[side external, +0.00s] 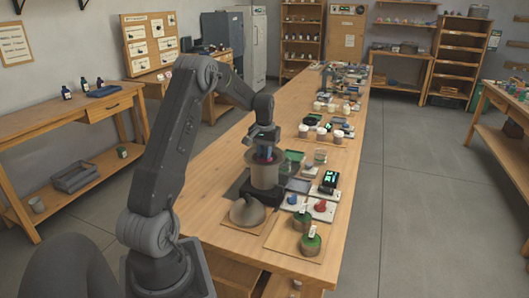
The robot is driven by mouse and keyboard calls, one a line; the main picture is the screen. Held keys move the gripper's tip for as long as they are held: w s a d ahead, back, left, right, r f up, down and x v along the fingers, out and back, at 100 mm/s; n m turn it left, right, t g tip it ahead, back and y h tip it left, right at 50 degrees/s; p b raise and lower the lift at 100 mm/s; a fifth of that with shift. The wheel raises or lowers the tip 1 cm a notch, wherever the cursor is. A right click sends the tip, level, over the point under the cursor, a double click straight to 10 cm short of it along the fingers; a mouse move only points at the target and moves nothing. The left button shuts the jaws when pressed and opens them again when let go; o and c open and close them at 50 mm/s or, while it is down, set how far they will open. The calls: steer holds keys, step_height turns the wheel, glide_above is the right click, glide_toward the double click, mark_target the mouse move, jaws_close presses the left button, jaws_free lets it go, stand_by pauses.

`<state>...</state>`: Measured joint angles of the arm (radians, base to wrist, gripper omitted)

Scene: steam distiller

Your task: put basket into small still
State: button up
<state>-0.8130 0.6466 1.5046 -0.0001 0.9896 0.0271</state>
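The small still (265,176) appears as a grey-brown pot with a wide rim, standing on the long wooden table. A grey cone-shaped lid (248,213) lies on a board in front of it. My gripper (264,152) points down right over the pot's opening. A small purple-red patch shows at its fingertips, too small to identify. I cannot make out the basket for certain; it may be hidden in the pot or behind the fingers. Whether the fingers are open or shut is not clear.
Two green-topped round containers with white tags, one at the front (310,244) and one behind it (302,222), stand right of the lid. A scale with a lit green display (329,181) and red and blue knobs (320,206) are close by. Cups and trays crowd the table farther back.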

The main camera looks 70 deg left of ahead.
steer(key=o, duration=0.5)
step_height(320, 180, up, 12)
steer(key=d+r+m+t, duration=0.1)
steer(key=d+r+m, duration=0.35)
steer(key=d, duration=0.95)
steer(key=s+d+r+m+t, duration=0.1)
steer(key=s+d+r, duration=0.1)
steer(key=s+d, duration=0.5)
steer(key=s+d+r+m+t, duration=0.1)
steer(key=s+d+t, duration=0.1)
steer(key=d, duration=0.8)
steer(key=shift+s+d+f+m+t, duration=0.35)
steer(key=shift+s+d+f, duration=0.3)
steer(key=shift+s+d, duration=0.65)
steer(key=shift+s+d+f+m+t, duration=0.2)
steer(key=shift+s+d+f+m, duration=0.35)
steer(key=shift+s+d, duration=0.7)
steer(key=shift+s+d+f+m+t, duration=0.3)
steer(key=shift+s+d+f, duration=0.5)
steer(key=shift+s, duration=0.9)
